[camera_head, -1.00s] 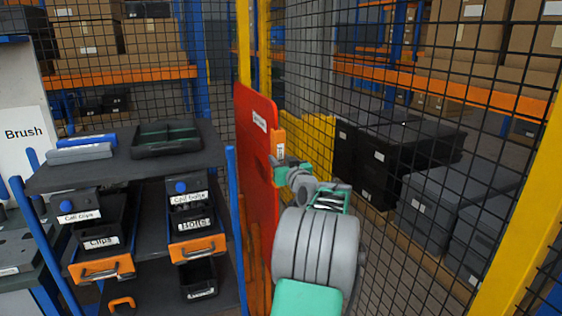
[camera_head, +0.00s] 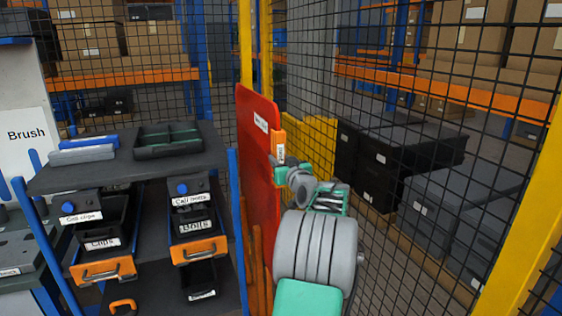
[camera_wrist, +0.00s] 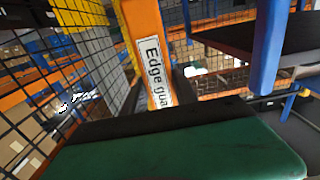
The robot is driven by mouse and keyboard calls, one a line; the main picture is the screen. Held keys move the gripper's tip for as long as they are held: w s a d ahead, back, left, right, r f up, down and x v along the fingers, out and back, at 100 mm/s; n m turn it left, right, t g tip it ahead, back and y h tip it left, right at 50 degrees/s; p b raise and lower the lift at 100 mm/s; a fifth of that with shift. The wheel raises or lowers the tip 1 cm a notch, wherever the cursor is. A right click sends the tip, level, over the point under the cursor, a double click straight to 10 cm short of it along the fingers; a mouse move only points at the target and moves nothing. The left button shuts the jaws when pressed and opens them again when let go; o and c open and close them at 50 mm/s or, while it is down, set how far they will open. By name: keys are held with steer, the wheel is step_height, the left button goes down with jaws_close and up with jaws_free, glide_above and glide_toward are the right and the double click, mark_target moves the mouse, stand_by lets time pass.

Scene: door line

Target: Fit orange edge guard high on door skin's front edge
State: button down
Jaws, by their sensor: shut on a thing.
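The red door skin (camera_head: 256,155) stands upright in the middle of the head view, with a small white label near its top. The orange edge guard (camera_head: 279,144) is upright at the door skin's right-hand edge, high up; I cannot tell whether it is seated on the edge or just beside it. My gripper (camera_head: 279,169) is shut on the guard's lower part. In the wrist view the edge guard (camera_wrist: 143,35) rises beyond the green gripper body, its white label reading "Edge gua". The fingertips are mostly hidden.
A dark shelf rack (camera_head: 108,161) with labelled bins and orange-handled drawers stands left of the door skin. Black mesh fencing (camera_head: 440,110) and dark crates (camera_head: 395,155) are on the right. A yellow post (camera_head: 525,230) stands at far right.

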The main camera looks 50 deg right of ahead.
steer(key=c, duration=0.9)
jaws_free()
steer(key=b+v, duration=0.2)
steer(key=v, duration=0.5)
steer(key=shift+s+a, duration=0.2)
steer(key=shift+s, duration=0.15)
